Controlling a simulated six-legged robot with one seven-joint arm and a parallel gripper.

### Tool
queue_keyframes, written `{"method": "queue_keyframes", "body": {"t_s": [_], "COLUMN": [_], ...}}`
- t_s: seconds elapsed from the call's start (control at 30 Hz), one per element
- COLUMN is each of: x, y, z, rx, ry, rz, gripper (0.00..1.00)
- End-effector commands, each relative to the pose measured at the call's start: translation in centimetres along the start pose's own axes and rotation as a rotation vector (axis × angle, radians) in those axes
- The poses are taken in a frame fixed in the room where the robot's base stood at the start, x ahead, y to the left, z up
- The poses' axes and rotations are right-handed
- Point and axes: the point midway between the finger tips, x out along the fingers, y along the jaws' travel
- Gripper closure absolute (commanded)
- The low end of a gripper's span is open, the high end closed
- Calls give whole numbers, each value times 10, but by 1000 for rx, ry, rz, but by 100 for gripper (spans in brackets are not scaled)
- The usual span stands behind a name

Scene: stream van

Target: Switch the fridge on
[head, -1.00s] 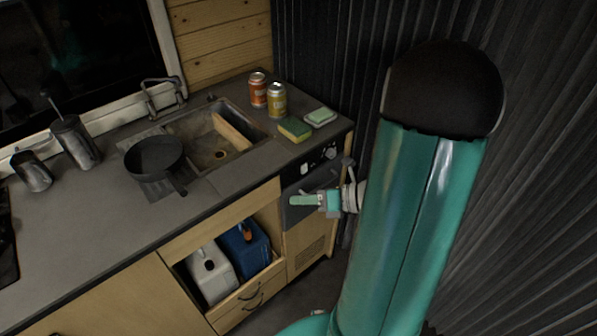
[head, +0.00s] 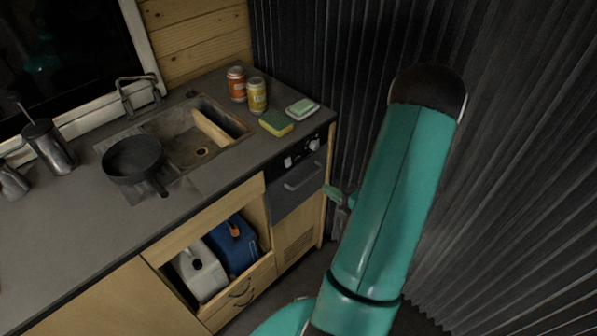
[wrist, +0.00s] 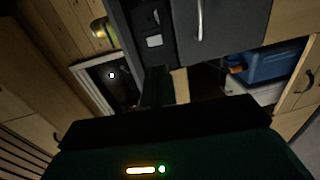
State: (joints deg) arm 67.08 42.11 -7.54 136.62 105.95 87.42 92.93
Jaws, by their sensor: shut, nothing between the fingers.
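The fridge (head: 294,188) is the dark-fronted unit at the right end of the counter, with a bar handle (head: 304,178) across its door. Its control strip (head: 300,151) above the door carries light knobs or switches. I cannot tell the switch's position. My gripper (head: 333,193) is shut and empty, just right of the fridge front and apart from it, partly hidden by my arm.
Cans (head: 257,95), a sponge (head: 276,123) and a soap dish (head: 302,108) stand on the counter above the fridge. A blue jug (head: 237,245) sits in the open cabinet. A corrugated wall (head: 500,150) stands close on the right.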

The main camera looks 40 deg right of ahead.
Motion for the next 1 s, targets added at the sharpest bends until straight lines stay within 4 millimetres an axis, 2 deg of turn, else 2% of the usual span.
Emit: {"method": "queue_keyframes", "body": {"t_s": [0.17, 0.7, 0.83, 1.0], "x": [16, 120, 136, 144], "y": [0, 1, 1, 1], "z": [-1, -3, -3, -2], "rx": [-2, -3, -3, -3], "ry": [7, 11, 10, 8], "rz": [1, 0, 1, 1], "gripper": [100, 100, 100, 100]}}
